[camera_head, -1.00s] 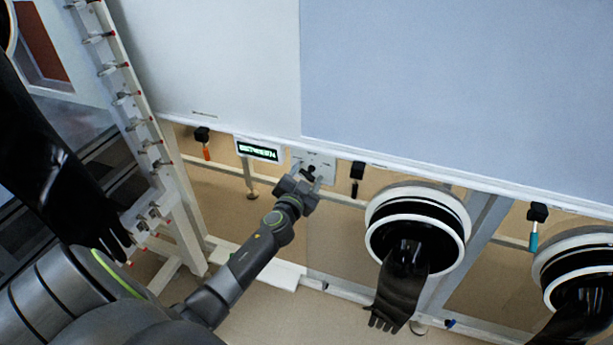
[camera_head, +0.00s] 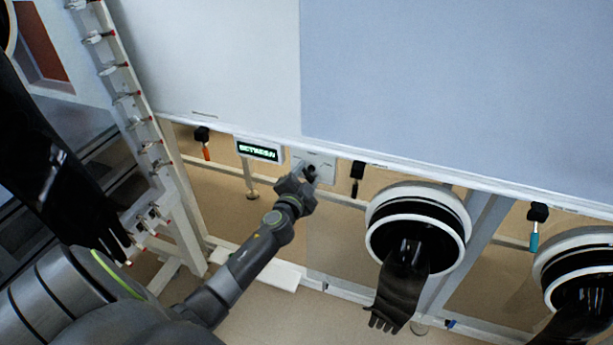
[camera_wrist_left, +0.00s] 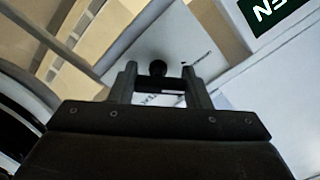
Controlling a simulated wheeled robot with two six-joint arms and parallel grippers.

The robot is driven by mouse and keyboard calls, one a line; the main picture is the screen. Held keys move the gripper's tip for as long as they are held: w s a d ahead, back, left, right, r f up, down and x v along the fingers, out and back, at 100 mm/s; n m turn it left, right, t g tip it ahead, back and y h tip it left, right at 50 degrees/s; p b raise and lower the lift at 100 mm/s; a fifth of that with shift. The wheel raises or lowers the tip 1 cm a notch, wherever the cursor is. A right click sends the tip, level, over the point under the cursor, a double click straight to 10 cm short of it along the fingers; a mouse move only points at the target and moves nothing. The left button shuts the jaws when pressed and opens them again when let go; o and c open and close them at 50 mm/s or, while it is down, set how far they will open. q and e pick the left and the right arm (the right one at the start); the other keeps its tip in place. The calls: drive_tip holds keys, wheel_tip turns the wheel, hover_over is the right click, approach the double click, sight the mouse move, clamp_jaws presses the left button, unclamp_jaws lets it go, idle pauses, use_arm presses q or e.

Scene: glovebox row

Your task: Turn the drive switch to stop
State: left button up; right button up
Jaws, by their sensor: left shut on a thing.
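The drive switch is a small black knob (camera_head: 311,170) on a pale plate (camera_head: 325,161) below the white panel's lower edge. In the left wrist view the knob (camera_wrist_left: 158,69) shows at the far end of the jaws, against the plate (camera_wrist_left: 180,45). My left gripper (camera_head: 306,174) is at the plate with its jaws closed on the knob; in the left wrist view its fingers (camera_wrist_left: 158,80) stand on either side of it. The gripper hides part of the plate's lettering. My right gripper is not in view.
A small display with green lettering (camera_head: 258,150) is left of the plate; its text is hard to read. Black holders with orange (camera_head: 206,153) and teal (camera_head: 533,242) handles hang along the edge. A glove port (camera_head: 418,200) with a hanging black glove (camera_head: 400,290) is to the right.

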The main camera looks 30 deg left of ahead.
use_arm(q)
drive_tip(key=shift+m, duration=1.1)
drive_tip(key=o, duration=1)
drive_tip(key=v, duration=1.7)
drive_tip(key=shift+s+d+b, duration=0.15)
drive_tip(key=shift+s+b, duration=0.05)
drive_tip(key=shift+b, duration=0.2)
